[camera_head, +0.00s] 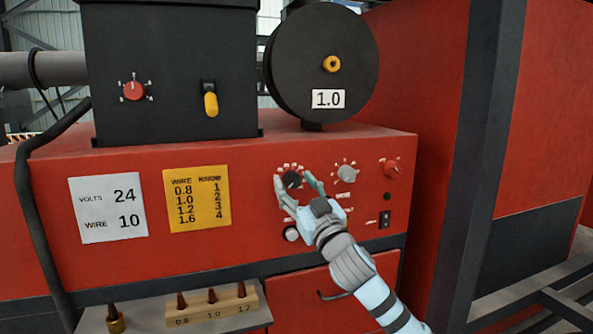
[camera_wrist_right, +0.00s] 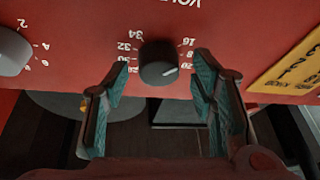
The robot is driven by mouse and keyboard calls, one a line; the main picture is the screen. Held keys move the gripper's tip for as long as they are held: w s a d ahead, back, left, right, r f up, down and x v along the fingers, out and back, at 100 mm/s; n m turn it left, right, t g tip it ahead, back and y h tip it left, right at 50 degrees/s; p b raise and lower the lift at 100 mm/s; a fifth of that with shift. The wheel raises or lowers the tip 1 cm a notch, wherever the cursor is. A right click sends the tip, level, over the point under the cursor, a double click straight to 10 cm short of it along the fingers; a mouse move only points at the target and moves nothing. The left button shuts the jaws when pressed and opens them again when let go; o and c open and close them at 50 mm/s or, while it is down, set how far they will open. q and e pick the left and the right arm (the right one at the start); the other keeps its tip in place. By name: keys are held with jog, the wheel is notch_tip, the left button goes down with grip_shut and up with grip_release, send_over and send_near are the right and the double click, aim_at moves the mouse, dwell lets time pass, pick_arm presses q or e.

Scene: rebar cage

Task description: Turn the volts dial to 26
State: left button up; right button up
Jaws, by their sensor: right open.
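The black volts dial (camera_head: 291,180) is on the red front panel, with a ring of white marks. In the right wrist view the dial (camera_wrist_right: 158,63) appears upside down, and its white pointer line slants to the lower right, near the 20. The lower numbers are hidden by the knob, so the exact setting cannot be read. My right gripper (camera_head: 294,181) is open, with its teal-padded fingers on either side of the dial. In the wrist view both fingers of the gripper (camera_wrist_right: 158,80) stand apart from the knob. My left gripper is not in view.
A white card (camera_head: 108,208) reads volts 24, wire 10, beside a yellow wire chart (camera_head: 197,199). Right of the volts dial are a grey dial (camera_head: 347,173), a red knob (camera_head: 391,169) and a black switch (camera_head: 385,217). A wooden block (camera_head: 213,306) with several tips stands below.

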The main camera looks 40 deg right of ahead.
jog(key=shift+s, duration=0.1)
jog(key=shift+c, duration=0.3)
jog(key=shift+d, duration=0.1)
jog(key=c, duration=1.1)
jog(key=shift+o, duration=0.2)
